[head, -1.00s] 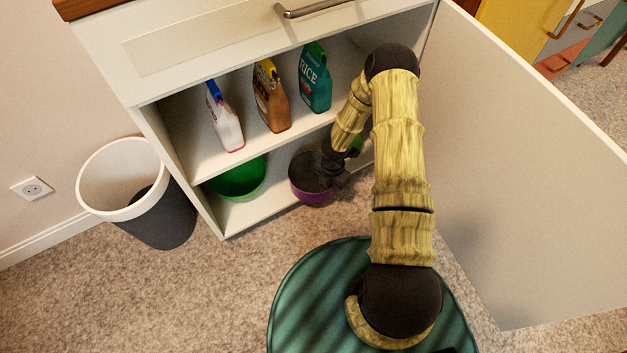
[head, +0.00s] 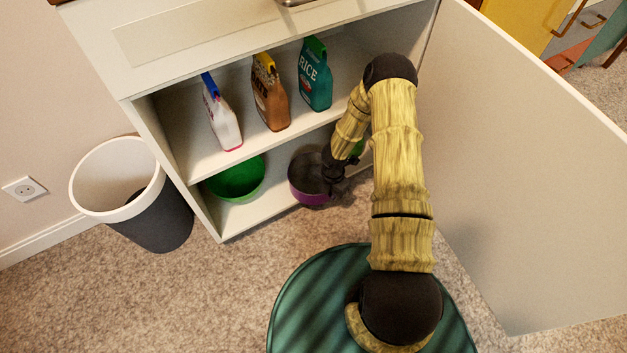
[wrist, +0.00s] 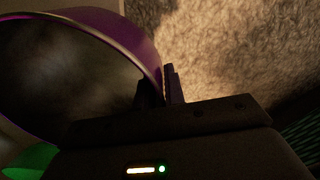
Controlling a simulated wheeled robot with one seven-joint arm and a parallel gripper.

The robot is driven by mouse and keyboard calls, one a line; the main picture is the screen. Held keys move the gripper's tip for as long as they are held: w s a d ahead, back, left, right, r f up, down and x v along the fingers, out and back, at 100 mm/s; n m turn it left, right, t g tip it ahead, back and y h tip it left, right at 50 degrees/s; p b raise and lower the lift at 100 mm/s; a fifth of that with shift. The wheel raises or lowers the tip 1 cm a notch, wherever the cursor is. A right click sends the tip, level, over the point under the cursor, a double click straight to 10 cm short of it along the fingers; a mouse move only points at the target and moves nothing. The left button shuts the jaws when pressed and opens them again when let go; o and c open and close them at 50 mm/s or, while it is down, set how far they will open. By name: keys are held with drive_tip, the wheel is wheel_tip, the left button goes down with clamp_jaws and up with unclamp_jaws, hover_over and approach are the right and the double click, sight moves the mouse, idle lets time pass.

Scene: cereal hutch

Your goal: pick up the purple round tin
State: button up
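The purple round tin (head: 314,199) is an open bowl-like vessel with a dark inside, at the front of the cabinet's lower shelf. In the wrist view the tin (wrist: 125,30) fills the upper left, its rim curving down to the fingers. My gripper (head: 330,180) is at the tin's right side. In the wrist view my gripper (wrist: 160,90) has one finger inside the tin and one outside, close together on its wall. The lower part of the tin's wall is hidden there.
A green bowl (head: 238,182) sits left of the tin on the same shelf. The open cabinet door (head: 510,170) is at the right. A bin (head: 150,215) stands at the left.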

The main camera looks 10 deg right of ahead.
clamp_jaws()
wheel_tip(320, 180, up, 4)
drive_tip(key=p, duration=0.3)
drive_tip(key=shift+f, duration=0.1)
drive_tip(key=s+a, duration=0.9)
drive_tip(key=s, duration=0.6)
drive_tip(key=shift+a+p, duration=0.4)
drive_tip(key=shift+p, duration=0.05)
